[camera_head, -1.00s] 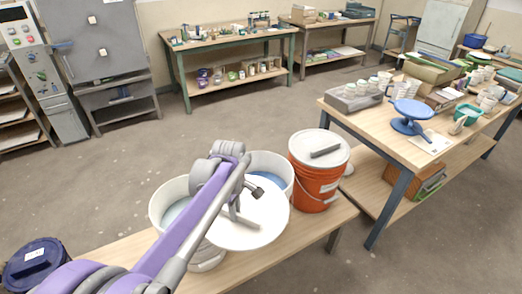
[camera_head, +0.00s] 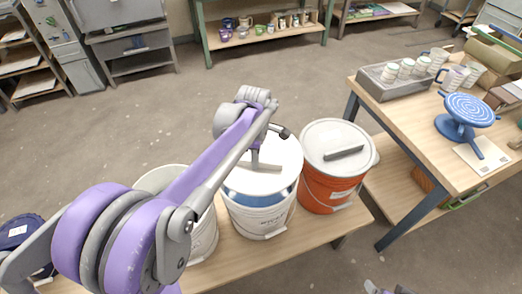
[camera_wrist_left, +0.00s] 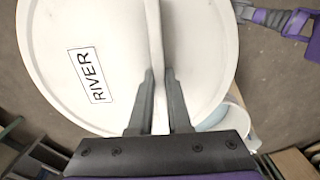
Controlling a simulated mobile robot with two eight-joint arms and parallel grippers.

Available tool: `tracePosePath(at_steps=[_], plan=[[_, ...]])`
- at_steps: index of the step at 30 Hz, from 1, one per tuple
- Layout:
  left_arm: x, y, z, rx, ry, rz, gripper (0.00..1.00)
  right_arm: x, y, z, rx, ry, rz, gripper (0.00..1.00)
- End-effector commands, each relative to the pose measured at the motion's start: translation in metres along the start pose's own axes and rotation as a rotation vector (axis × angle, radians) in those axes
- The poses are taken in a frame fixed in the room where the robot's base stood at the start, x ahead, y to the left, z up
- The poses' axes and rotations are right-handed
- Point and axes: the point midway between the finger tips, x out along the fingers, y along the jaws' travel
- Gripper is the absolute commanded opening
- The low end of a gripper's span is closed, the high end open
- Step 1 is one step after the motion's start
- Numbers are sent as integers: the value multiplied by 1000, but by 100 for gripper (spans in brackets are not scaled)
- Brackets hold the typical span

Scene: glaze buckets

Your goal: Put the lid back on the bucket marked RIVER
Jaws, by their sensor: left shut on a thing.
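The white round lid (camera_head: 285,165) has a bar handle, and its label reads RIVER in the left wrist view (camera_wrist_left: 55,40). My left gripper (camera_head: 256,152) is shut on the handle; both fingers (camera_wrist_left: 159,78) flank it in the left wrist view. The lid is over the middle white bucket (camera_head: 262,218), whose front lettering looks like RIVER. The bucket's blue inside shows below the lid's near left edge, so the lid is not flush there. The lid hides most of the opening. A purple and grey part of my right arm (camera_wrist_left: 275,18) shows in the left wrist view; its jaws are unclear.
An orange bucket (camera_head: 328,190) with a grey-white lid stands close on the right. Another white bucket (camera_head: 205,240) is on the left, partly behind my arm. They share a wooden bench (camera_head: 240,262). A table (camera_head: 420,125) with cups and a blue turntable (camera_head: 463,120) stands right.

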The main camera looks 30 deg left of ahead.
Motion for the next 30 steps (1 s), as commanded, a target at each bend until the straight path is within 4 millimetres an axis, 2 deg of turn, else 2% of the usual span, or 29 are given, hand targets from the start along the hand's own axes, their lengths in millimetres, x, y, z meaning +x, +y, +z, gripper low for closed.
tracePosePath(at_steps=[8,21,30], plan=[[17,0,0,1,0,-1,0,10,0,8,0,-5,0,88],[57,0,0,1,0,0,0,35,0,25,0,-16,0,88],[62,0,0,1,0,1,0,37,0,27,0,-16,0,88]])
